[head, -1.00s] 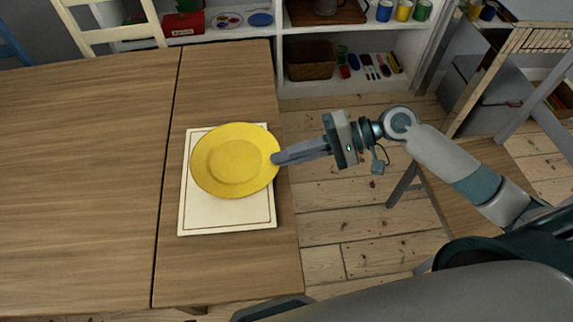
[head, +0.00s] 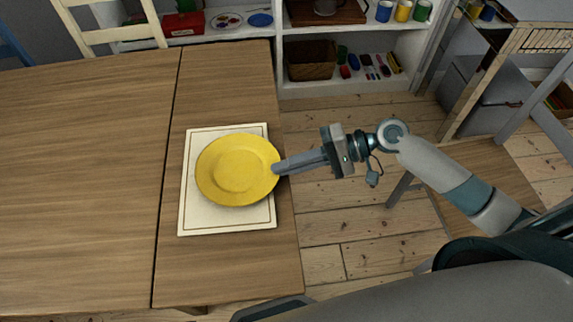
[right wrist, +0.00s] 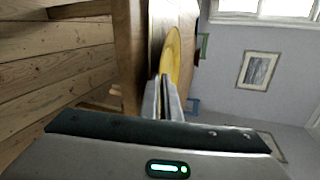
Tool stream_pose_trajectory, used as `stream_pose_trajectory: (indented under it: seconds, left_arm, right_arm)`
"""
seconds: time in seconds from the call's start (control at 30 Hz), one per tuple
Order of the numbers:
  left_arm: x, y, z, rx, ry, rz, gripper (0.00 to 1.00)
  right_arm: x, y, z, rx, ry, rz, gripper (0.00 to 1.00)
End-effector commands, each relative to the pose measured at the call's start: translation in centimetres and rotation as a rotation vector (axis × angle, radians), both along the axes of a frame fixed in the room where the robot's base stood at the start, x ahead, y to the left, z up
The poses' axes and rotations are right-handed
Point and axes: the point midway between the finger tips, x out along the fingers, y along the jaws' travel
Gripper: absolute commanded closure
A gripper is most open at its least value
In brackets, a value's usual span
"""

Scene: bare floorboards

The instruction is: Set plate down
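The yellow plate (head: 237,170) is over the cream placemat (head: 228,222) on the table, nearly level and inside most of the mat's outline. Whether its underside touches the mat is hard to tell. My right gripper (head: 277,168) comes in from the right with its fingers shut on the plate's right rim. In the right wrist view the two fingers (right wrist: 166,92) close around the near edge of the plate (right wrist: 173,55). My left gripper is not in view.
The wooden table (head: 90,190) is bare to the left of the mat. A white shelf (head: 350,38) with a basket (head: 311,60), cups and small items stands behind. A cream chair (head: 110,32) is at the back left. Open floorboards (head: 335,220) lie right of the table.

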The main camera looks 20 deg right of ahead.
Motion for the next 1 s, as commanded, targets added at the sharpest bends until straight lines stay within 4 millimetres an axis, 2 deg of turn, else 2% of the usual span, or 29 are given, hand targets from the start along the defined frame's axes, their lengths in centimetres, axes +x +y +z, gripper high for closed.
stream_pose_trajectory:
  seconds: [0.2, 0.27, 0.3, 0.67, 0.87, 1.0]
  left_arm:
    - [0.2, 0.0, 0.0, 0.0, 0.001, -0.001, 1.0]
    - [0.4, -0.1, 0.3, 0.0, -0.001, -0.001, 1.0]
    - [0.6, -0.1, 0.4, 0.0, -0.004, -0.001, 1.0]
    - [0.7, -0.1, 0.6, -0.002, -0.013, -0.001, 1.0]
    - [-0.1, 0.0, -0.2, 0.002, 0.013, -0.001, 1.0]
    - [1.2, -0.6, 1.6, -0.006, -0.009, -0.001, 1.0]
  right_arm:
    - [0.0, 0.0, -0.2, 0.001, 0.0, 0.0, 1.0]
    - [0.0, 0.0, -0.2, 0.0, 0.0, 0.0, 0.83]
    - [0.0, 0.0, -0.2, 0.0, 0.0, 0.0, 0.78]
    - [0.0, 0.0, 0.1, -0.001, 0.0, 0.0, 0.78]
    - [-0.4, -1.9, 0.4, -0.003, 0.003, 0.0, 0.78]
    - [-0.8, -4.0, 1.1, -0.005, 0.003, -0.001, 0.78]
